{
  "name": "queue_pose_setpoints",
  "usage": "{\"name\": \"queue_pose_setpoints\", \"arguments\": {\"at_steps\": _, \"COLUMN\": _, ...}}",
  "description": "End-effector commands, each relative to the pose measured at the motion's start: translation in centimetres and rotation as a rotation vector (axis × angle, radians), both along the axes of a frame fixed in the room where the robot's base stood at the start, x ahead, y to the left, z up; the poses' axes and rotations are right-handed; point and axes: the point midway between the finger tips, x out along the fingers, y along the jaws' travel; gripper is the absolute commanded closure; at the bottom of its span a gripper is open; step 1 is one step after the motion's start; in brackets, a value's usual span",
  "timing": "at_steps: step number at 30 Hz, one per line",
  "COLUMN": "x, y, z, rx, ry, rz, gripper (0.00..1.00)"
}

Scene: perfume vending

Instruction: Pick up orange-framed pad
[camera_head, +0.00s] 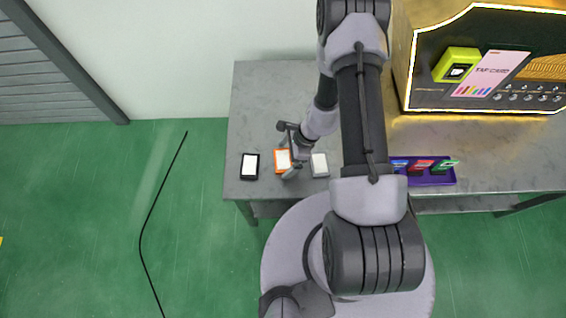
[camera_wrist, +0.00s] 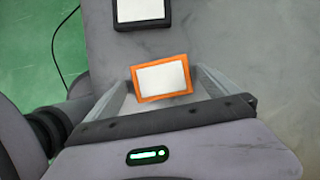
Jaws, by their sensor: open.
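The orange-framed pad (camera_head: 282,161) has a white face and lies flat on the grey table, between a black-framed pad and a grey-framed pad. In the wrist view the orange-framed pad (camera_wrist: 162,78) sits just ahead of my gripper, between the lines of its two fingers. My gripper (camera_head: 286,168) is over the orange-framed pad in the head view and partly covers its right side. In the wrist view my gripper (camera_wrist: 162,84) is open, one finger on each side of the pad. I cannot tell how far above the table the fingertips are.
The black-framed pad (camera_head: 249,167) lies to the left and the grey-framed pad (camera_head: 319,165) to the right. The grey table (camera_head: 262,95) is bare behind them. A purple tray (camera_head: 432,180) with coloured cards and a lit vending machine (camera_head: 420,75) stand further right.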

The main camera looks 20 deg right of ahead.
Motion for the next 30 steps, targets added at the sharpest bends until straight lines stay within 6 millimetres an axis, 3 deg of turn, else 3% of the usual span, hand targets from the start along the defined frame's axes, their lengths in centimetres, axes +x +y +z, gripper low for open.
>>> {"name": "queue_pose_setpoints", "arguments": {"at_steps": 8, "x": 0.1, "y": 0.3, "z": -0.6, "rx": 0.0, "ry": -0.002, "rz": 0.0, "gripper": 0.0}}
{"name": "queue_pose_setpoints", "arguments": {"at_steps": 17, "x": 0.1, "y": 0.3, "z": -0.6, "rx": 0.0, "ry": -0.001, "rz": 0.001, "gripper": 0.58}}
{"name": "queue_pose_setpoints", "arguments": {"at_steps": 25, "x": 0.1, "y": 0.3, "z": -0.3, "rx": 0.0, "ry": -0.002, "rz": 0.0, "gripper": 0.58}}
{"name": "queue_pose_setpoints", "arguments": {"at_steps": 30, "x": 0.1, "y": 0.3, "z": 1.6, "rx": -0.001, "ry": -0.003, "rz": 0.001, "gripper": 0.58}}
